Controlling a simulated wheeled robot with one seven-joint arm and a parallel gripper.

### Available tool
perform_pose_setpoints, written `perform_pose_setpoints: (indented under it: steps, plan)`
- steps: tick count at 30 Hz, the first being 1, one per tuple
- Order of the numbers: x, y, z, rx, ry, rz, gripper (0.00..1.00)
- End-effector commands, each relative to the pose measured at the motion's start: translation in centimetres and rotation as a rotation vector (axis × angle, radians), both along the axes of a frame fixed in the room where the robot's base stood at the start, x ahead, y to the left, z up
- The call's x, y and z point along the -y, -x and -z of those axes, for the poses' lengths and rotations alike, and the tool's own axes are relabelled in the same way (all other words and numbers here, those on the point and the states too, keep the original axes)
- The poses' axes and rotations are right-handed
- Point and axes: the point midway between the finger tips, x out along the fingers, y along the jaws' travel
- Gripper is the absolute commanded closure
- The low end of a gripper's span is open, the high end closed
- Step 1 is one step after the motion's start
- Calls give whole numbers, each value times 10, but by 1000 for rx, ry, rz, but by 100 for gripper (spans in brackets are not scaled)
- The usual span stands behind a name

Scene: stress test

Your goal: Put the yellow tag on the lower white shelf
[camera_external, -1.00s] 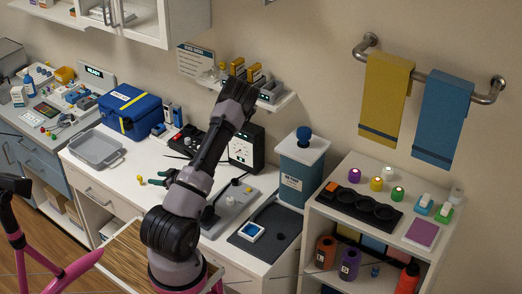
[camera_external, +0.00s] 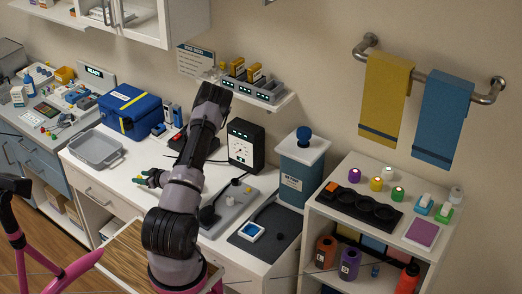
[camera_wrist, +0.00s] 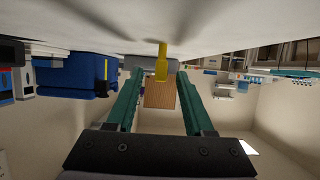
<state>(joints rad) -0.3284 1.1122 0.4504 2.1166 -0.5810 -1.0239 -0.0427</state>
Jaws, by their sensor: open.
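My gripper (camera_external: 147,179) is low over the white counter, its teal fingers pointing left. In the wrist view, which looks upside down, the open fingers (camera_wrist: 162,72) have a narrow yellow tag (camera_wrist: 162,62) between their tips. Gaps show on both sides of it, so it is not clamped. The tag stands on the white counter surface; in the external view the fingers mostly hide it. A white wall shelf (camera_external: 284,104) above the counter holds a grey dock with yellow-topped items. A white shelf unit stands at the right; I cannot tell which shelf is named lower.
A black gauge box (camera_external: 245,145) and a blue bin (camera_external: 300,172) are to the right. The right shelf unit (camera_external: 350,226) holds bottles and rolls. Some counter around the gripper is clear.

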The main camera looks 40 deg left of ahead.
Motion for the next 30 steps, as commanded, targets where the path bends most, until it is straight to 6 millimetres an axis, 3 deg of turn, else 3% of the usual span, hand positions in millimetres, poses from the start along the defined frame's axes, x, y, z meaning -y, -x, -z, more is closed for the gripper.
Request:
perform_pose_setpoints:
  steps: [4, 5, 6, 9, 22, 30]
  plan:
    - [0, 0, 0, -1, 0, 0, 48]
    - [0, 0, 0, -1, 0, 0, 51]
    - [0, 0, 0, -1, 0, 0, 67]
    - [0, 0, 0, -1, 0, 0, 100]
    - [0, 0, -5, 0, -1, 0, 100]
    - [1, -1, -53, 3, -2, 1, 100]
